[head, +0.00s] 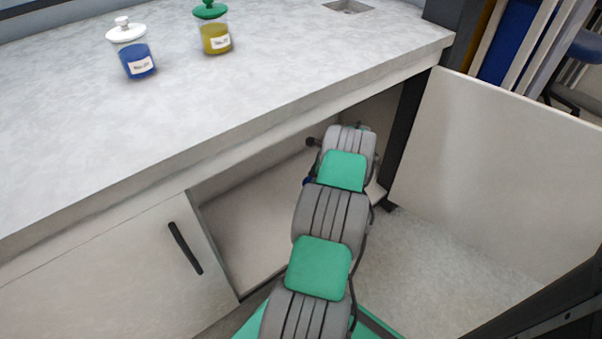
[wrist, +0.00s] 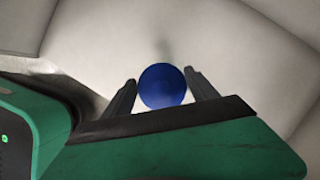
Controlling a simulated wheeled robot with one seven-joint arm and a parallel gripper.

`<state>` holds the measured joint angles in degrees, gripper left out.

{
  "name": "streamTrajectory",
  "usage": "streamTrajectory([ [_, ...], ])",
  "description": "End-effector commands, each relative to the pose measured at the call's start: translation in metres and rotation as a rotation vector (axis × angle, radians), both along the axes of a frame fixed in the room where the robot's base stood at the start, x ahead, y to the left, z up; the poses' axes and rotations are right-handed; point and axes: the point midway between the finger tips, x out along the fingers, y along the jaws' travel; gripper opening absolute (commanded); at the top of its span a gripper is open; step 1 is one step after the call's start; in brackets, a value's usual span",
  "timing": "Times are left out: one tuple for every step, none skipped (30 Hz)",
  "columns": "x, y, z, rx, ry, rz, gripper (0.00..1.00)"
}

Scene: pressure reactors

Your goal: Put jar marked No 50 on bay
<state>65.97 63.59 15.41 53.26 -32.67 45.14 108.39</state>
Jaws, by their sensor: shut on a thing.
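My gripper (wrist: 162,75) is shut on a round blue thing (wrist: 162,88), seen from above between its two dark fingers. It looks like a blue lid or knob; any jar body and label under it are hidden. In the head view my arm reaches into the open cupboard under the counter, and my gripper is mostly hidden behind the arm. On the counter stand a white-lidded jar with blue contents (head: 138,58) and a green-lidded jar with yellow contents (head: 215,38). Their labels are too small to read. I cannot tell which place is the bay.
The pale counter (head: 250,90) overhangs the open cupboard (head: 250,215). Its open door (head: 500,165) stands at the right, and a closed door with a dark handle (head: 186,248) is at the left. A small square recess (head: 348,6) is at the counter's back right. Much of the counter is clear.

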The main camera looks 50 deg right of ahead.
Motion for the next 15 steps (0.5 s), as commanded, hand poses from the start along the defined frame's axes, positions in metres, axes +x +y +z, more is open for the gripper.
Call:
streamTrajectory([
  [0.0,0.0,-0.002,0.001,0.0,0.0,0.3],
  [0.0,0.001,-0.004,0.0,0.0,0.001,0.3],
  [0.001,0.001,-0.006,0.0,0.0,0.001,0.3],
  [0.001,0.001,-0.008,0.0,0.0,0.002,0.3],
  [0.001,0.001,-0.01,0.0,0.0,0.002,0.3],
  [0.001,0.001,-0.014,0.0,0.0,0.002,0.3],
  [0.001,0.001,-0.017,0.001,0.001,0.003,0.3],
  [0.001,0.001,-0.021,0.001,0.001,0.003,0.3],
  [0.001,0.001,-0.025,0.001,0.001,0.003,0.3],
  [0.001,0.001,-0.029,0.001,0.001,0.003,0.3],
  [0.001,0.001,-0.033,0.001,0.001,0.003,0.3],
  [0.0,0.001,-0.037,0.0,0.0,0.001,0.3],
  [0.0,0.001,-0.041,0.0,0.0,0.001,0.3],
  [0.0,0.001,-0.044,0.0,0.0,0.001,0.3],
  [0.0,0.001,-0.05,0.0,0.0,0.001,0.3],
])
